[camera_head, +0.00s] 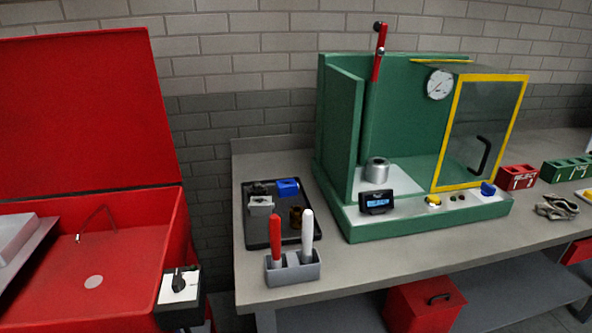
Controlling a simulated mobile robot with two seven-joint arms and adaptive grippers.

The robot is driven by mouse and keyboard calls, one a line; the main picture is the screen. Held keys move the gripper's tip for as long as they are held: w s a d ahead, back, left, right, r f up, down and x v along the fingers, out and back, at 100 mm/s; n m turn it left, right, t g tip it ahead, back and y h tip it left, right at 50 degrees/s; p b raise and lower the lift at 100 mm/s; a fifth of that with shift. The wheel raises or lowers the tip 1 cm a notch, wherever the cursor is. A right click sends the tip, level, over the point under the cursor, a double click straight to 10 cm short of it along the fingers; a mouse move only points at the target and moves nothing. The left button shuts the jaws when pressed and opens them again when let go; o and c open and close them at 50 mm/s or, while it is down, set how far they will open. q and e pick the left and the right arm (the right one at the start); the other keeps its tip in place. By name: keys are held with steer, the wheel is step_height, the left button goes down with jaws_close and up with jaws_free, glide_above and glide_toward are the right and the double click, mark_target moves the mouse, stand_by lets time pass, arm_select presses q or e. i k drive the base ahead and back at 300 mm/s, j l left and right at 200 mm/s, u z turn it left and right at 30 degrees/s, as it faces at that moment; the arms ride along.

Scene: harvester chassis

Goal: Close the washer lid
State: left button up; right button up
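The red washer lid (85,115) stands raised, leaning slightly back, at the left of the head view. It is hinged along the back edge of the red washer (170,225), whose basin is open. Inside the basin are a thin bent metal spout (97,222) and a pale round drain (93,282). A grey metal surface (20,248) shows at the far left of the basin. A control box with a black knob (179,285) is on the washer's front right corner. Neither of my grippers is in view.
A grey workbench (400,250) stands right of the washer, with a gap between. It carries a black parts tray (262,235), a marker holder (293,268) and a green press station (340,140) with a yellow-framed door (480,130). A red box (425,305) sits below.

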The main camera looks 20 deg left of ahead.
mark_target(83, 110)
steer(key=u, duration=2.15)
